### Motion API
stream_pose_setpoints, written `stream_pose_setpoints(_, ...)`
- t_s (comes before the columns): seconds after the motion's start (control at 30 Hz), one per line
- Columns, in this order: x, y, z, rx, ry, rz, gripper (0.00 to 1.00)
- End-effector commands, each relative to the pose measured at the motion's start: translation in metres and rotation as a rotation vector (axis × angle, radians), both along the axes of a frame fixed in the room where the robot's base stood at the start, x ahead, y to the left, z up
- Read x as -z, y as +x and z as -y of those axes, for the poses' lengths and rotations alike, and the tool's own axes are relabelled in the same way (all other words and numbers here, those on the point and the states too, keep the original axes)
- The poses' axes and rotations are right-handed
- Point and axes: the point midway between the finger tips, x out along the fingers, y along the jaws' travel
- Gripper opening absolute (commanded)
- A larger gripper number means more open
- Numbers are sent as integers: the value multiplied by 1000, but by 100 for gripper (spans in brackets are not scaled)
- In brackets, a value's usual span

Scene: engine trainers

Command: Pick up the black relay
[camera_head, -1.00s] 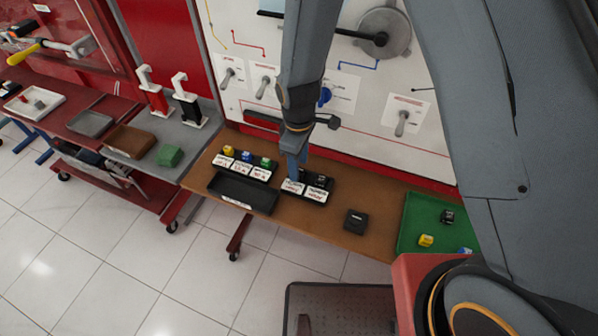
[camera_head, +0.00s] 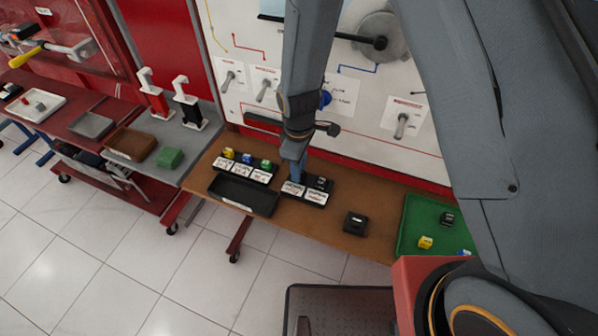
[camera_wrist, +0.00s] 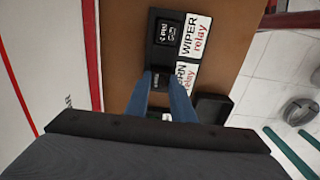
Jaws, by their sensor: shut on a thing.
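My gripper (camera_head: 297,178) points down at the left slot of a black two-slot relay holder (camera_head: 318,204). In the wrist view, my blue fingers (camera_wrist: 162,82) are shut on a black relay (camera_wrist: 159,79) beside the partly hidden "HORN relay" label (camera_wrist: 184,80). Most of this relay is hidden by the fingers, and I cannot tell whether it is still seated. Another black relay (camera_wrist: 169,35) sits in the slot beside the "WIPER relay" label (camera_wrist: 193,37); it also shows in the head view (camera_head: 320,182). A further black relay (camera_head: 447,218) lies on the green mat (camera_head: 418,213).
A three-slot holder (camera_head: 262,177) with yellow, blue and green relays stands to the left, behind an empty black tray (camera_head: 228,190). A black block (camera_head: 355,223) lies on the brown table (camera_head: 335,222). The white panel (camera_head: 385,120) with levers rises close behind.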

Motion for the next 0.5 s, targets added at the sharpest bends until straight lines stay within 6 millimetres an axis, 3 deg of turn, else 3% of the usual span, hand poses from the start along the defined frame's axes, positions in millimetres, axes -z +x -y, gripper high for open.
stream_pose_setpoints(0.27, -15, 1, -1, 0, 1, 3, 0)
stream_pose_setpoints(0.5, -48, 2, -1, 0, 2, 4, 0)
